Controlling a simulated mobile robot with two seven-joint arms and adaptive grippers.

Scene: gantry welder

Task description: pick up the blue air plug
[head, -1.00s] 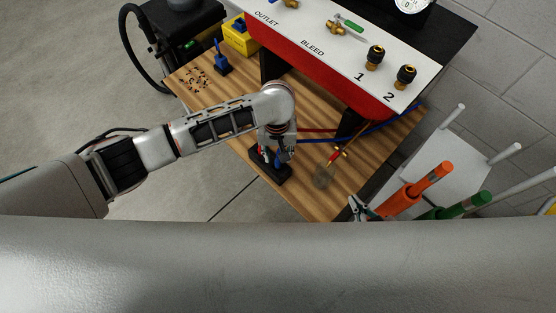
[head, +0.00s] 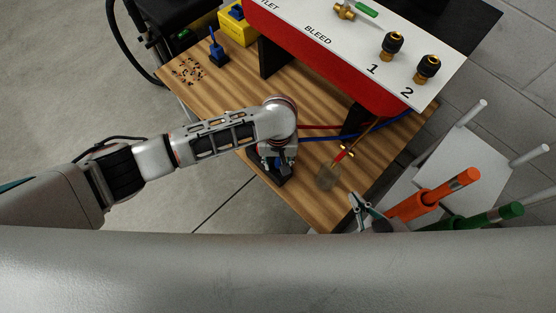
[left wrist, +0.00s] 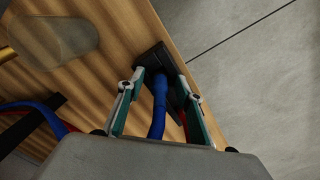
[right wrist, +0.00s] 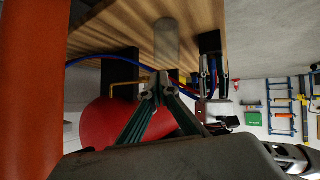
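The blue air plug (left wrist: 159,100) stands up from a black holder (left wrist: 151,58) at the table edge in the left wrist view. A red piece (left wrist: 181,117) shows partly behind a finger beside it. My left gripper (left wrist: 161,86) is open, with one finger on each side of the blue plug; I see no clear contact. In the head view my left gripper (head: 270,163) is over the holder (head: 277,179) and mostly hides the plug. My right gripper (right wrist: 160,88) is empty, its fingertips together, and shows in the head view (head: 359,206) beside an orange handle (head: 437,195).
A red-sided panel (head: 340,70) with brass fittings stands on the wooden table (head: 225,90). Red and blue hoses (head: 322,138) run between holder and panel. A clear cup-like object (head: 327,178) is right of the holder. A green handle (head: 485,218) is at right.

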